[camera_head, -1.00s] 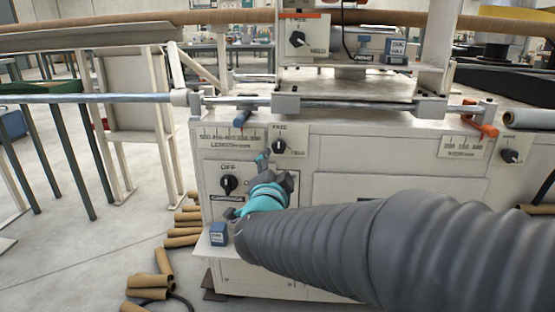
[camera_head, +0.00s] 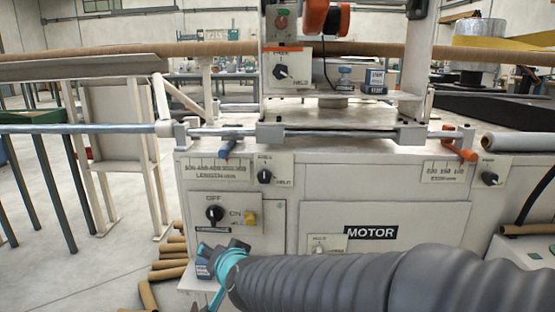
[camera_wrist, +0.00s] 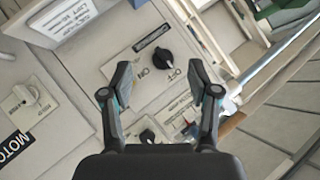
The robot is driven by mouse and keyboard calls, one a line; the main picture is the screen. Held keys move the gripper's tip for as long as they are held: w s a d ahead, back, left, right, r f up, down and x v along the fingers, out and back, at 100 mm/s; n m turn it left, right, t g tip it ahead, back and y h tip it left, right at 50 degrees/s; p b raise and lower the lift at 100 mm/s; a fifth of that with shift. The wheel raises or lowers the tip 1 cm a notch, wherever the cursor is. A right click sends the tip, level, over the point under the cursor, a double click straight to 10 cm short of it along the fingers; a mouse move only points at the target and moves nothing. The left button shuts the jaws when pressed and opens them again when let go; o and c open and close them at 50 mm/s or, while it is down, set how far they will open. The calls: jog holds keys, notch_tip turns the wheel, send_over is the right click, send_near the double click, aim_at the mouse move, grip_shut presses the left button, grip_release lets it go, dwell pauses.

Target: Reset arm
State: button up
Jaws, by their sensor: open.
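My gripper (camera_wrist: 164,90) is open and empty in the wrist view, its two fingers apart with the machine's front panel beyond them. In the head view my grey sleeved arm reaches in from the lower right, and my gripper (camera_head: 222,262) is low in front of the winder's cabinet (camera_head: 390,205), below the OFF/ON switch panel. The black OFF/ON knob (camera_head: 215,214) shows clear of the arm; it also appears beyond the fingers in the wrist view (camera_wrist: 163,58). A yellow piece (camera_head: 250,217) sits beside the ON label. Contact with the cabinet cannot be told.
Cardboard tubes (camera_head: 168,268) lie on the floor at the left. Open floor lies at lower left.

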jog(key=s+d+f+n+g+p, duration=0.1)
jog(key=s+d+f+n+g, duration=0.3)
jog(key=s, duration=0.4)
jog(key=s+d+r+h+p, duration=0.1)
jog(key=s+d+r+h, duration=0.1)
jog(key=d, duration=0.6)
jog(key=s+d+r+m+g+h+p, duration=0.1)
jog(key=s+d+r+h+p, duration=0.1)
jog(key=s+d, duration=0.3)
jog(key=s+d+r+h+p, duration=0.1)
jog(key=s+d+r+h, duration=0.1)
jog(key=d, duration=0.9)
jog(key=shift+s+d+r+m, duration=0.4)
jog(key=shift+s+r, duration=0.25)
jog(key=shift+s, duration=0.6)
